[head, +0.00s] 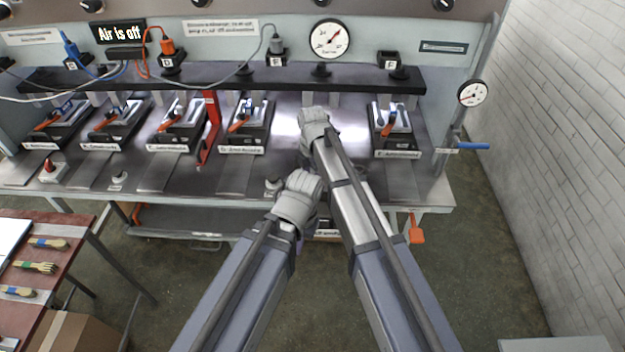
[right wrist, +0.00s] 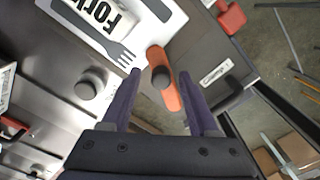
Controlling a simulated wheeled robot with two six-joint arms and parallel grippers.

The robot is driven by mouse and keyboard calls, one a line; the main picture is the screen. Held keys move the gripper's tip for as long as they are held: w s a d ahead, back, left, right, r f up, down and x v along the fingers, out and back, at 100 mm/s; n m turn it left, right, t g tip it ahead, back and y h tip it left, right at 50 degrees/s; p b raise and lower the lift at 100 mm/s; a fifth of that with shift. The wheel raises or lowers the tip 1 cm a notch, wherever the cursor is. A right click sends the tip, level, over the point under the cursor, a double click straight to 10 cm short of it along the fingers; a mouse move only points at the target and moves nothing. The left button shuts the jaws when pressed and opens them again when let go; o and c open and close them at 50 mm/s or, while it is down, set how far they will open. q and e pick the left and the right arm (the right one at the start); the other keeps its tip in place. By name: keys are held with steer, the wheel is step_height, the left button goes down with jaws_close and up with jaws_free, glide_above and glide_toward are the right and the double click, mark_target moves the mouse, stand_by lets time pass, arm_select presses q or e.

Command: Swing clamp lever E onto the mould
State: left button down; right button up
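In the right wrist view an orange lever (right wrist: 170,88) with a dark round knob lies between the two fingers of my right gripper (right wrist: 161,75). The fingers are open and apart from the lever. Just beyond it is a white plate (right wrist: 172,15) with a grey fork shape and a block marked "Fork". In the head view my right arm covers the middle station, below the letter E holder, so its lever and mould are hidden there.
Clamp stations with orange levers stand along the bench, including one left (head: 243,130) and one right (head: 393,130) of my arms. A red upright lever (head: 211,125) stands left. A blue handle (head: 474,146) juts out right. A sign (head: 118,31) reads "Air is off".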

step_height(320, 180, up, 8)
steer(key=p, duration=0.8)
steer(key=shift+f, duration=0.1)
stand_by(0.3)
steer(key=s+d+m, duration=1.7)
steer(key=d+m, duration=0.3)
steer(key=m, duration=0.5)
steer(key=s+a+f+n+b, duration=0.1)
steer(key=s+a+f+b, duration=0.1)
steer(key=a, duration=0.3)
steer(key=s+a+f+n+h+b, duration=0.1)
steer(key=s+a+f+n+b, duration=0.1)
steer(key=a, duration=0.4)
steer(key=shift+s, duration=0.8)
